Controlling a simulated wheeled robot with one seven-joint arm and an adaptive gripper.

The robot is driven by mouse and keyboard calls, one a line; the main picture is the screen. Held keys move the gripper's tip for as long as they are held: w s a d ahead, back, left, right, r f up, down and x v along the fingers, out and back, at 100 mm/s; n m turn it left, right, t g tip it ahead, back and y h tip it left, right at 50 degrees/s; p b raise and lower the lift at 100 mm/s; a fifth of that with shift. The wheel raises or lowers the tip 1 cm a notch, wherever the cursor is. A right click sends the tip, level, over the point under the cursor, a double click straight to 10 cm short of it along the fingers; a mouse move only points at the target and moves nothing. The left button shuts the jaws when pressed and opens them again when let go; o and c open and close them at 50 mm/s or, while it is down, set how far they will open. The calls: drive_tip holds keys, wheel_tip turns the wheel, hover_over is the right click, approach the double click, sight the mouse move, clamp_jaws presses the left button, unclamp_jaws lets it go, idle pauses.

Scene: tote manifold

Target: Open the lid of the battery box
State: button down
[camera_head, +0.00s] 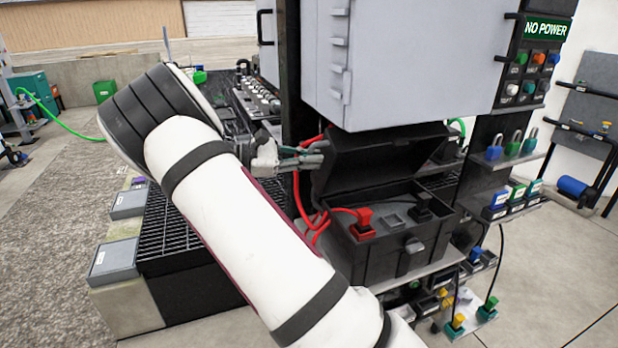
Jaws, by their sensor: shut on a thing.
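The black battery box (400,245) stands on a shelf below the grey cabinet. Its lid (375,155) is raised and tilted back, so the inside shows. A red connector (363,222) with a red cable and a black connector (424,205) sit inside. A latch (412,248) is on the front wall. My gripper (316,152) is at the lid's left edge, its fingers closed on the lid there. The exact contact is small and partly hard to see. My white arm reaches in from the lower middle.
A grey cabinet (420,60) hangs close above the lid. Red cables (298,200) run down left of the box. Padlocks (513,145) stand on a shelf at right. A black grating (190,235) lies at left.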

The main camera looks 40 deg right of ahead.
drive_tip(key=shift+w+d+r+n+b, duration=0.1)
drive_tip(key=shift+w+d+n+b, duration=0.1)
drive_tip(key=shift+w+n+b, duration=0.45)
drive_tip(key=shift+w+d+r+n+b, duration=0.1)
drive_tip(key=shift+w+d+n+b, duration=0.2)
drive_tip(key=shift+w, duration=0.5)
drive_tip(key=shift+a, duration=0.1)
drive_tip(key=c, duration=1.7)
unclamp_jaws()
drive_tip(key=shift+o, duration=0.2)
drive_tip(key=f+v, duration=0.1)
drive_tip(key=v, duration=1.1)
drive_tip(key=shift+r, duration=0.3)
